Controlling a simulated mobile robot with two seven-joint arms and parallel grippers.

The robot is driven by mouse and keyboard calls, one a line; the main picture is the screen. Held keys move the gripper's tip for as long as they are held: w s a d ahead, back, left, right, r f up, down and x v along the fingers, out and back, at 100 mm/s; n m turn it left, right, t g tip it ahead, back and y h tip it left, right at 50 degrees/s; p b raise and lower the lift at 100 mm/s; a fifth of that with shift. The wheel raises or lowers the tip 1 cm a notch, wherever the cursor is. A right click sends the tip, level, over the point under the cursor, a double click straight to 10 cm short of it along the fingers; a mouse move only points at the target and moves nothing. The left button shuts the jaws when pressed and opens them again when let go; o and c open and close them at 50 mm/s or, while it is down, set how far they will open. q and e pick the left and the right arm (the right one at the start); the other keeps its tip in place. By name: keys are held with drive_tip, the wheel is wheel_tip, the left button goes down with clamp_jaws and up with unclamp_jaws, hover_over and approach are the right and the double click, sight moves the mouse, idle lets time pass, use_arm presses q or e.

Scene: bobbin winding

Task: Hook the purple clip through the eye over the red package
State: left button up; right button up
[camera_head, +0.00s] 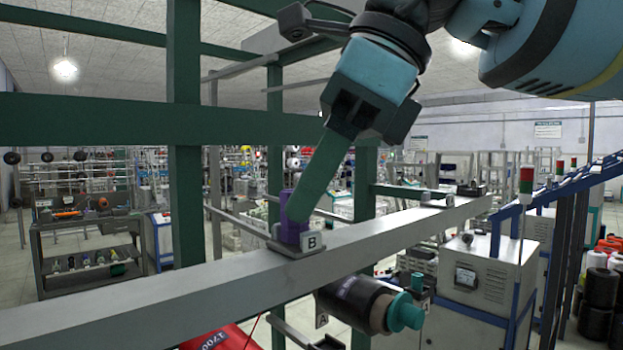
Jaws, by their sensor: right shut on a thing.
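My right gripper (300,208) comes down from the top, its long green finger slanting to the lower left. It is shut on the purple clip (290,232), a small purple block standing at a bracket marked B on the grey beam. The finger covers part of the clip, and I cannot tell whether the clip still touches the bracket. The red package (216,338), with white print, shows at the bottom edge below the beam, mostly cut off. A thin red line rises beside it. I cannot make out the eye. My left gripper is not in view.
The grey beam (150,300) crosses from lower left to right. A dark cylinder with a teal end (360,302) hangs below it beside an A tag. Green frame posts (186,150) stand behind the clip. A grey machine cabinet (485,290) stands at right.

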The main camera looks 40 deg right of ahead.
drive_tip(key=shift+d+r, duration=0.1)
drive_tip(key=shift+d, duration=0.1)
drive_tip(key=shift+w+d, duration=0.1)
drive_tip(key=shift+d, duration=1)
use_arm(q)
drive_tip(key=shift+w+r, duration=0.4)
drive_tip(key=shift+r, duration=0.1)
use_arm(e)
drive_tip(key=shift+w+d+r, duration=0.1)
drive_tip(key=shift+d, duration=1.15)
use_arm(q)
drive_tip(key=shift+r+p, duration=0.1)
drive_tip(key=shift+p, duration=0.2)
use_arm(e)
drive_tip(key=shift+r, duration=0.1)
